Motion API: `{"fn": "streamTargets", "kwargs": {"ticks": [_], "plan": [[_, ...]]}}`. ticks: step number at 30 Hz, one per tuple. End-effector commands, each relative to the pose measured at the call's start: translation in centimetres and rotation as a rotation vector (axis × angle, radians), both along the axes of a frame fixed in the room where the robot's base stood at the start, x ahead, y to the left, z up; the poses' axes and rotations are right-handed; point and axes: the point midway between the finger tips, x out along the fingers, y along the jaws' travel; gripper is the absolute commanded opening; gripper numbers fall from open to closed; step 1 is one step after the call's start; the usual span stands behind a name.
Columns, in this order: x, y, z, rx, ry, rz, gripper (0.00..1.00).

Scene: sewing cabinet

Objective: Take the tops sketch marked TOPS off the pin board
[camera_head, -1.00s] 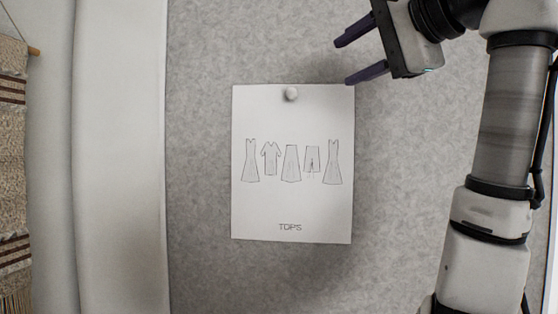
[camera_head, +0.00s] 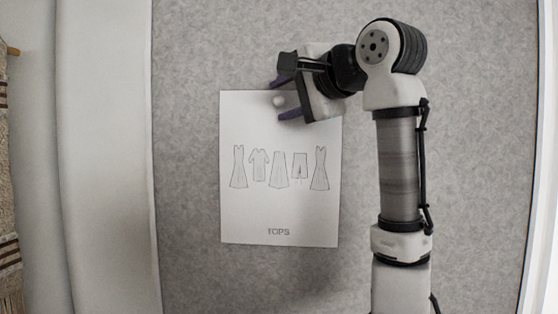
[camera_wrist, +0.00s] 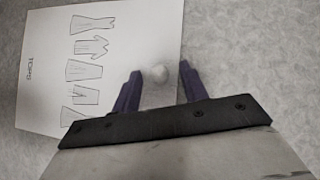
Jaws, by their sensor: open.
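The tops sketch (camera_head: 279,210) is a white sheet with a row of drawn garments and the word TOPS near its bottom edge. It hangs on the grey pin board, and a round pale pin (camera_head: 279,101) sits near its top edge. The sketch (camera_wrist: 92,62) also shows in the wrist view, turned sideways. My gripper (camera_head: 281,98) is open at the sheet's top, with its purple fingers on either side of the pin. In the wrist view the pin (camera_wrist: 156,74) lies between the two fingertips (camera_wrist: 159,72). I cannot tell whether the fingers touch it.
The grey pin board (camera_head: 450,250) is bare around the sketch. A pale curtain or panel (camera_head: 105,160) stands along its left side. A woven hanging (camera_head: 10,190) shows at the far left edge.

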Motion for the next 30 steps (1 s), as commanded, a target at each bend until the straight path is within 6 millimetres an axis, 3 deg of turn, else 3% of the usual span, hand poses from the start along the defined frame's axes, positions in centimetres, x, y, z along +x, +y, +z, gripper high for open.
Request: {"fn": "streamTargets", "kwargs": {"ticks": [8, 18, 30], "plan": [[0.34, 0.28, -0.12, -0.001, -0.001, 0.0, 0.43], [0.32, 0.26, -0.1, -0.001, -0.001, 0.0, 0.01], [0.14, 0.29, 0.12, 0.0, -0.002, 0.001, 0.01]]}}
